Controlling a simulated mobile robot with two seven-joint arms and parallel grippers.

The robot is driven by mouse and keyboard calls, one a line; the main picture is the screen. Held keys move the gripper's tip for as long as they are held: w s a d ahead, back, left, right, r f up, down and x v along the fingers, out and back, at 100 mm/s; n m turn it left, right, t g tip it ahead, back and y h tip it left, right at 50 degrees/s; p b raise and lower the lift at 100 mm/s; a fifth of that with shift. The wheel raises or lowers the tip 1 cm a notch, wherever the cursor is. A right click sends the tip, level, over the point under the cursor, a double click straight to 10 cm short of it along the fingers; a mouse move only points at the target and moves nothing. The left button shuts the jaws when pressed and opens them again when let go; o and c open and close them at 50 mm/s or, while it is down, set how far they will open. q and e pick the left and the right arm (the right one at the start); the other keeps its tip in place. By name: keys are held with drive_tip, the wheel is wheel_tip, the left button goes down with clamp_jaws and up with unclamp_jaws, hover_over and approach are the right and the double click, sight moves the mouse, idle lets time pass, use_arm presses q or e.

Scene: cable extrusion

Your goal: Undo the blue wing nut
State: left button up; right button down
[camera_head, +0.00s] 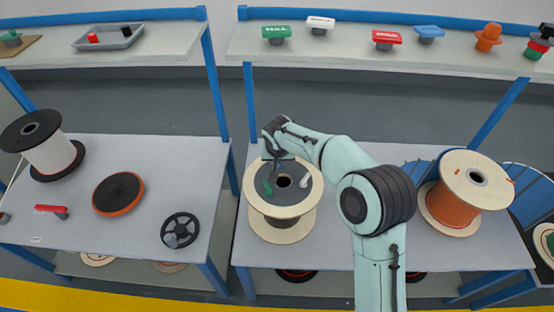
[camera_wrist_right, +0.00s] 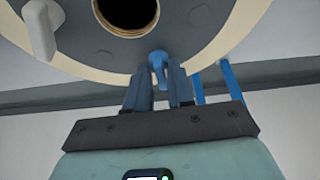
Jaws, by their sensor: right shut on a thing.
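The blue wing nut (camera_wrist_right: 158,58) sits at the edge of the dark flange of a spool in the right wrist view, between my right gripper's fingertips. My right gripper (camera_wrist_right: 160,80) is shut on it. In the head view the gripper (camera_head: 279,160) reaches over the far side of the spool (camera_head: 281,220), and its hand mostly hides the nut. A green wing nut (camera_head: 267,188) and a white wing nut (camera_head: 305,183) stand on the same flange around the central hole. The white one also shows in the wrist view (camera_wrist_right: 40,28). My left gripper is not in view.
An orange-wound spool (camera_head: 453,205) stands right on the same table (camera_head: 340,240). The left table holds a white spool (camera_head: 48,150), an orange-black disc (camera_head: 118,194), a black wheel (camera_head: 181,230) and a red-handled thing (camera_head: 51,209). A shelf (camera_head: 350,50) with several coloured pieces runs behind.

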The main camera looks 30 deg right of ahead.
drive_tip(key=n, duration=0.1)
drive_tip(key=n+y+p, duration=0.1)
drive_tip(key=n, duration=0.1)
drive_tip(key=shift+s+d+n, duration=0.1)
drive_tip(key=shift+d+n, duration=0.1)
drive_tip(key=shift+n, duration=0.1)
drive_tip(key=n+y+p, duration=0.2)
drive_tip(key=n, duration=0.2)
drive_tip(key=shift+d+n+p, duration=0.15)
drive_tip(key=shift+n+p, duration=0.15)
drive_tip(key=n+y+p, duration=0.1)
drive_tip(key=n, duration=0.1)
drive_tip(key=n+p, duration=0.1)
drive_tip(key=n, duration=0.1)
drive_tip(key=shift+g+y, duration=0.3)
drive_tip(key=shift+y, duration=0.1)
use_arm(q)
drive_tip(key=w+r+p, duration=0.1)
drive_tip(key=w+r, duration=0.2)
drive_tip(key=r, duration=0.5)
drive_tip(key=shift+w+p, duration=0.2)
drive_tip(key=shift+p, duration=0.2)
use_arm(e)
drive_tip(key=shift+d+n+g+y, duration=0.1)
drive_tip(key=shift+n+g+y, duration=0.35)
drive_tip(key=shift+n, duration=1.65)
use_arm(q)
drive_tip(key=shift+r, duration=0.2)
use_arm(e)
drive_tip(key=shift+f, duration=0.1)
